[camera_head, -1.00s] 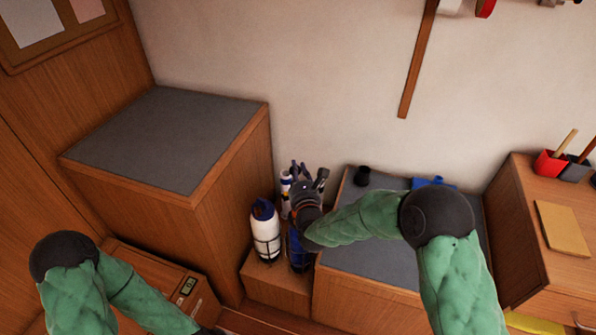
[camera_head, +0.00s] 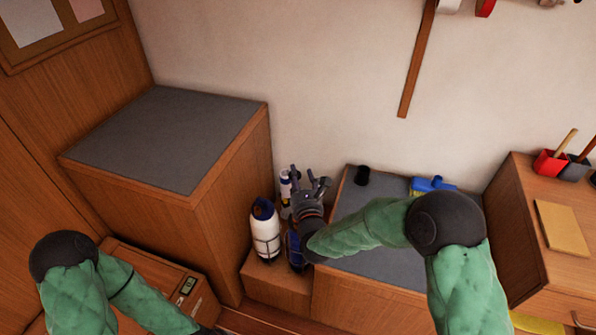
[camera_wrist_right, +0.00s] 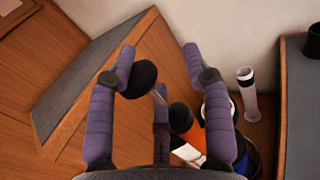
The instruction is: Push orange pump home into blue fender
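The orange pump (camera_wrist_right: 192,132) shows in the right wrist view, with a black knob on a thin rod at its upper end. My right gripper (camera_wrist_right: 158,52) is open around that end. The knob is near the left finger, with a visible gap to the right finger. The blue fender (camera_head: 295,250) stands in the low wooden box under my right gripper (camera_head: 309,179) and is largely hidden in the head view. Part of it shows beside the right finger in the wrist view (camera_wrist_right: 243,160). The pump's lower end is hidden. My left gripper is below the picture.
A white fender (camera_head: 265,230) with a blue top stands left of the blue one. A white tube (camera_head: 285,184) stands behind. A tall grey-topped cabinet (camera_head: 165,135) is at the left. A low grey-topped bench (camera_head: 375,262) at the right holds a blue brush (camera_head: 433,185) and a black cup (camera_head: 362,175).

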